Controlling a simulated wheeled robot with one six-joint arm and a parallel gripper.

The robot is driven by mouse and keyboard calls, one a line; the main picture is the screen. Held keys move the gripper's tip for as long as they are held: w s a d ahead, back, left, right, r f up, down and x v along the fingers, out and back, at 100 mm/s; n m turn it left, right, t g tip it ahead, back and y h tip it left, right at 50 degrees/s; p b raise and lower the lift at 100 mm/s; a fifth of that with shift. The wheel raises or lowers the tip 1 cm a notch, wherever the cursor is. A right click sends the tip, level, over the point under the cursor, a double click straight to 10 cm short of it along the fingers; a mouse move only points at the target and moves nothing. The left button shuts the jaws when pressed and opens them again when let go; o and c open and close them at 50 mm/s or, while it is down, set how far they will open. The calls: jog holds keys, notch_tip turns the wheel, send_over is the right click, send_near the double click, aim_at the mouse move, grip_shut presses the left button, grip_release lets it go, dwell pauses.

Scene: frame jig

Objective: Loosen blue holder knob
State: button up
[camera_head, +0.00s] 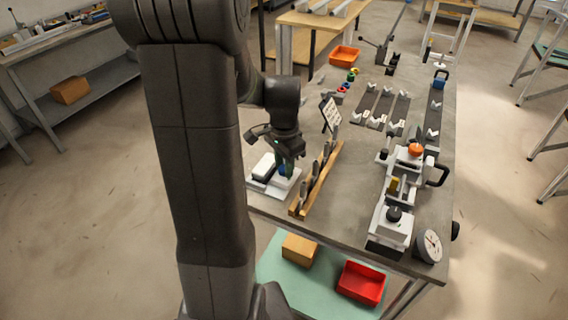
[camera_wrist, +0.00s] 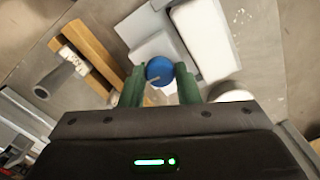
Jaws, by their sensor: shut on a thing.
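The blue holder knob (camera_wrist: 159,71) is round, with a small light mark on its lower edge, and sits between my two green fingertips. My gripper (camera_wrist: 160,79) is shut on it from both sides. The knob is on a pale grey and white holder (camera_wrist: 150,45), with a white rounded block (camera_wrist: 205,38) beside it. In the head view my gripper (camera_head: 285,168) points down over this holder (camera_head: 257,184) at the near left part of the bench. There the fingers and arm largely hide the knob.
A wooden rack (camera_head: 298,207) with several upright tools stands just right of the holder, with a printed card (camera_head: 331,112) behind. A fixture with an orange knob (camera_head: 415,149), a black knob (camera_head: 394,214) and a dial gauge (camera_head: 429,245) lies farther right. Bare bench (camera_head: 355,195) lies between.

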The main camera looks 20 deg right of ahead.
jog(key=n, duration=0.4)
jog(key=shift+n, duration=0.3)
jog(key=n, duration=0.4)
jog(key=shift+n, duration=0.3)
jog(key=n, duration=0.4)
jog(key=shift+n, duration=2.3)
jog(key=o, duration=0.7)
notch_tip(320, 180, up, 14)
